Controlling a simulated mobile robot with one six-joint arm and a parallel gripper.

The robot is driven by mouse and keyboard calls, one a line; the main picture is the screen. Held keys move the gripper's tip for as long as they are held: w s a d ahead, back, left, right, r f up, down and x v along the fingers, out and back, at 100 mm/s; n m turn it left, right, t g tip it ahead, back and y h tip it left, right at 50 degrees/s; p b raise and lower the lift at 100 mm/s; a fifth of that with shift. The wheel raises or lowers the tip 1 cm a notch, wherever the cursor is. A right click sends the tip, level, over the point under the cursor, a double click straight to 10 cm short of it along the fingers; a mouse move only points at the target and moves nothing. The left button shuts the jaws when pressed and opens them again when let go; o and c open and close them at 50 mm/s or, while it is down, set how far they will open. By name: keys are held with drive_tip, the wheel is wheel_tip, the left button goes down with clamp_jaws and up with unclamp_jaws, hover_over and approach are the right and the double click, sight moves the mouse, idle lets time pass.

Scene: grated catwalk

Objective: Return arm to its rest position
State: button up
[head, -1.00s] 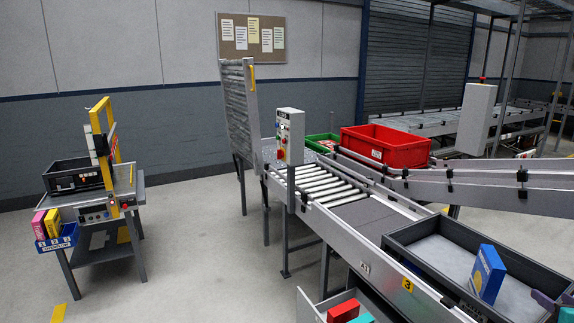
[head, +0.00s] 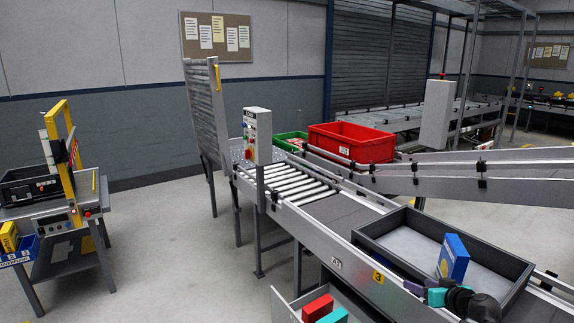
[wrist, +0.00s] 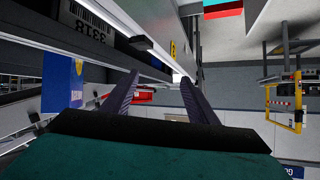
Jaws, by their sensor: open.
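My gripper (head: 410,288) shows at the lower right of the head view, with a teal body and dark fingers. It is over the near rim of the grey tray, left of the blue box. In the wrist view my gripper (wrist: 160,92) has its two dark fingers spread, with nothing between them. A blue box (head: 455,258) stands tilted in the dark grey tray (head: 385,252) on the conveyor. A blue box also shows at the left edge of the wrist view (wrist: 60,85). My arm is folded low beside the tray; much of it is out of view.
A control box (head: 258,135) stands on a post beside the rollers (head: 290,182).

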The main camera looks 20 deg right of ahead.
drive_tip(key=w+a+f+n+g+y, duration=0.2)
drive_tip(key=w+a+f, duration=0.1)
drive_tip(key=a+f, duration=0.55)
drive_tip(key=w+a+f+n+g+y, duration=0.1)
drive_tip(key=w+a+f+y, duration=0.15)
drive_tip(key=a+f, duration=0.65)
drive_tip(key=s+a+f+n+g+y, duration=0.1)
drive_tip(key=a+f+g, duration=0.15)
drive_tip(key=a, duration=0.45)
drive_tip(key=s+a+f+g, duration=0.1)
drive_tip(key=s+a+f, duration=0.1)
drive_tip(key=a+f, duration=0.3)
drive_tip(key=s+a+f+n+g+y, duration=0.1)
drive_tip(key=a+f, duration=0.1)
drive_tip(key=a, duration=0.6)
drive_tip(key=s+a+f+n+g+h, duration=0.1)
drive_tip(key=s+a+f+g, duration=0.2)
drive_tip(key=s+a+f, duration=0.4)
drive_tip(key=s+a+f+n+g+h, duration=0.1)
drive_tip(key=s+a+f+g, duration=0.2)
drive_tip(key=s+a+f, duration=0.45)
drive_tip(key=s+d+f+m+g+h, duration=0.1)
drive_tip(key=s+d+m+g+h, duration=0.3)
drive_tip(key=s, duration=0.9)
drive_tip(key=d, duration=0.3)
drive_tip(key=shift+s+d+f, duration=0.15)
drive_tip(key=shift+s+d, duration=0.05)
drive_tip(key=shift+s, duration=0.2)
drive_tip(key=shift+g, duration=0.25)
drive_tip(key=shift+c, duration=0.4)
